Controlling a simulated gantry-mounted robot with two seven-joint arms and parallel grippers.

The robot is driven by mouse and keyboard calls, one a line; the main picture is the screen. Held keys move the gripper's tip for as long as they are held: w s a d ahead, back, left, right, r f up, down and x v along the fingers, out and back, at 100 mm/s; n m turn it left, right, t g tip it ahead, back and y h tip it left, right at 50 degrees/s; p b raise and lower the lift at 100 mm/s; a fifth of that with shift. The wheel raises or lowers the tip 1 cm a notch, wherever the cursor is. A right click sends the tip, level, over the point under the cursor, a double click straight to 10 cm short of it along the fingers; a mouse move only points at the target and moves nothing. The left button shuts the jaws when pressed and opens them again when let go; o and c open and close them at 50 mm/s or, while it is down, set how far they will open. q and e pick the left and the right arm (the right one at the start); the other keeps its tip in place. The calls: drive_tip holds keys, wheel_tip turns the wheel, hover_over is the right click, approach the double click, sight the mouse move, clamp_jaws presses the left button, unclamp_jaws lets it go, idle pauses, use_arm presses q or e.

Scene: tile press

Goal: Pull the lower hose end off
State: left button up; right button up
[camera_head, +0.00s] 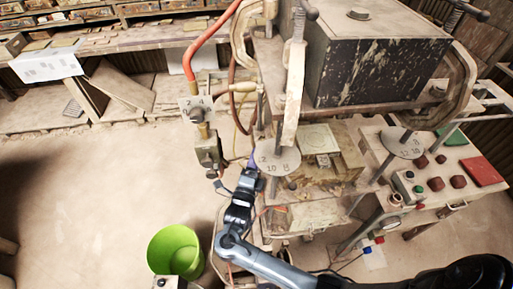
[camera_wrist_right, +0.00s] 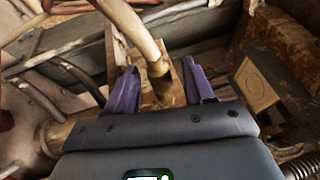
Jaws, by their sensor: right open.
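In the right wrist view, a pale tan hose (camera_wrist_right: 137,25) runs down to a brass-coloured end (camera_wrist_right: 158,68) at a brown wooden-looking or metal block. My right gripper (camera_wrist_right: 162,88) has its purple fingers apart, one on each side of this hose end; I cannot tell whether they touch it. The lower hose end is not clear there. An orange hose (camera_head: 203,46) comes down from the top to a valve with a numbered plate (camera_head: 196,108). My left gripper is not in view.
The press's dark block (camera_head: 380,65) stands above and right of my right gripper. A numbered disc (camera_head: 276,162) hangs close to it. A green bucket (camera_head: 176,250) stands on the floor at lower left. A control panel (camera_head: 445,175) is at right.

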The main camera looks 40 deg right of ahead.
drive_tip(key=shift+x, duration=0.75)
drive_tip(key=shift+f, duration=0.1)
clamp_jaws()
